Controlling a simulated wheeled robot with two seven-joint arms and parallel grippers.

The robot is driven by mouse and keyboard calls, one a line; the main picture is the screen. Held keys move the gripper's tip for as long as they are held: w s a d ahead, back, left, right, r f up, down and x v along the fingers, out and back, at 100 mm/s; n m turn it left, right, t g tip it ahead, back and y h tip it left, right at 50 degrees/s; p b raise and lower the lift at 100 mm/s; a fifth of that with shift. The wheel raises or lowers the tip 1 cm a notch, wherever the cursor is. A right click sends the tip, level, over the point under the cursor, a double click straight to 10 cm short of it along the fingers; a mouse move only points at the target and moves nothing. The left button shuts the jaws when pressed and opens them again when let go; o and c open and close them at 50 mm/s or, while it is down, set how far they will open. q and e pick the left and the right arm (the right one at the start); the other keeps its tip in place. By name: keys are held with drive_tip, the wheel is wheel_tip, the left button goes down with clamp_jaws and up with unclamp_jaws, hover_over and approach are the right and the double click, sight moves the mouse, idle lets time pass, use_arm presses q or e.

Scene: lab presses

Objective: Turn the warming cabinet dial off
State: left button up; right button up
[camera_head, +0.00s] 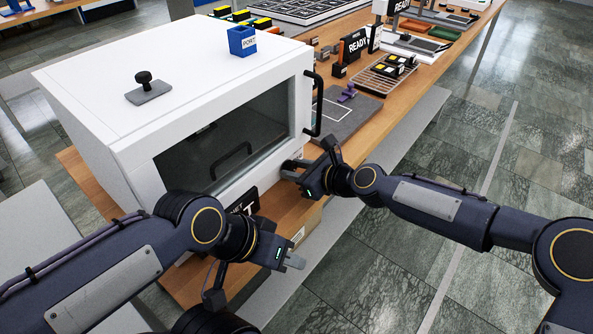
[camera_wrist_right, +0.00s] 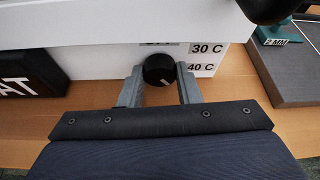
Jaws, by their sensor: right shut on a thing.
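The warming cabinet (camera_head: 85,75) is the large white box with a glass front door at the left of the head view. My right gripper (camera_wrist_right: 160,88) is shut on the dial, one finger on each side. In the head view it is at the cabinet's lower right front corner (camera_head: 290,170). My left gripper (camera_head: 290,262) hangs in front of the cabinet, apart from it; its finger gap is unclear.
A black sign (camera_wrist_right: 28,85) stands left of the dial. A grey mat (camera_head: 345,112) with a purple item lies right of the cabinet. A blue cup (camera_head: 242,41) and a black-knobbed grey piece (camera_head: 148,90) sit on the cabinet top. The door handle (camera_head: 317,103) sticks out above my right gripper.

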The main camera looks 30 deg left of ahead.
drive_tip(key=shift+s+f+n+t+b, duration=0.1)
drive_tip(key=shift+f+n+t+b, duration=0.1)
drive_tip(key=shift+n+t+b, duration=0.75)
drive_tip(key=shift+r+n+t+b, duration=0.1)
drive_tip(key=shift+n+t+b, duration=0.15)
drive_tip(key=shift+n+b, duration=0.55)
drive_tip(key=o, duration=1)
drive_tip(key=shift+c, duration=0.2)
drive_tip(key=shift+b+v, duration=0.45)
drive_tip(key=shift+v, duration=3.45)
